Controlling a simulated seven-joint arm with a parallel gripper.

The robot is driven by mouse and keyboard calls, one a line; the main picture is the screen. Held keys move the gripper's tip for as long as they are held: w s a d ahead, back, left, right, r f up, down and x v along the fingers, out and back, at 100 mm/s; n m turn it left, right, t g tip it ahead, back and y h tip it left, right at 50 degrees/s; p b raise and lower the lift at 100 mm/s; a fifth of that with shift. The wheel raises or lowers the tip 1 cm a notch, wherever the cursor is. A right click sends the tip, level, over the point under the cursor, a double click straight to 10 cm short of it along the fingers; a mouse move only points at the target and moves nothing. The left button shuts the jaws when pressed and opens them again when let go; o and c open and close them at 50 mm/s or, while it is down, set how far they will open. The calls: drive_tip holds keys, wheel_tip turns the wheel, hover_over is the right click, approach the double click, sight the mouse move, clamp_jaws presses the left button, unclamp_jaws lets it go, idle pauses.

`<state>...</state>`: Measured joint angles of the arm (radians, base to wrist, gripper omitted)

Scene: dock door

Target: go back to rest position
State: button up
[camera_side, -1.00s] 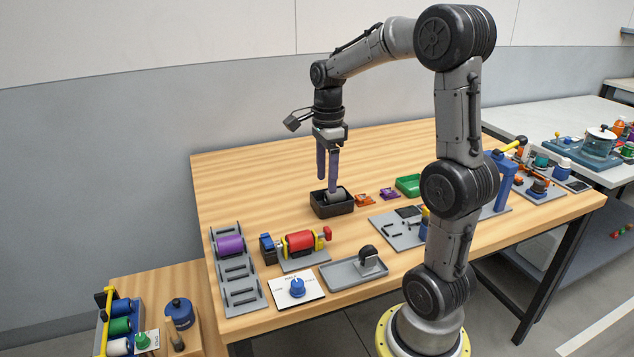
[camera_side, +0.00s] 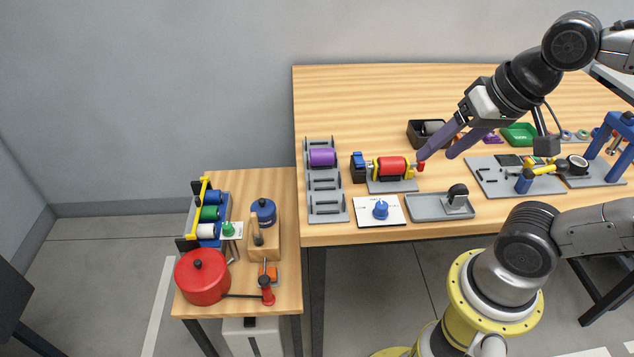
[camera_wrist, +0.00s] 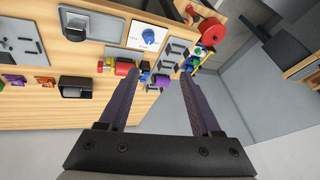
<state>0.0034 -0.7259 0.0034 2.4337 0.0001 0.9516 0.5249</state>
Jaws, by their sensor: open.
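My gripper (camera_side: 436,146) is open, with its two purple fingers spread and nothing between them. In the side view it hangs tilted down and left above the table, near the right end of the red roller (camera_side: 391,167) in its yellow stand. I cannot tell whether a finger touches the stand. In the wrist view the open fingers (camera_wrist: 155,98) point toward the table edge and the floor beyond. The black bin (camera_side: 413,130) stands behind the gripper with a grey cylinder (camera_side: 433,127) inside.
A grey rack (camera_side: 327,207) holds a purple roll (camera_side: 322,157). A white card (camera_side: 367,218) with a blue knob and a grey tray (camera_side: 425,207) lie at the front edge. A lower side table (camera_side: 180,301) carries a red pot (camera_side: 202,277). The table's back left is clear.

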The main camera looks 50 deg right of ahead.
drive_tip(key=n, duration=0.2)
drive_tip(key=f+n, duration=0.1)
drive_tip(key=n, duration=0.3)
drive_tip(key=shift+s+f, duration=0.3)
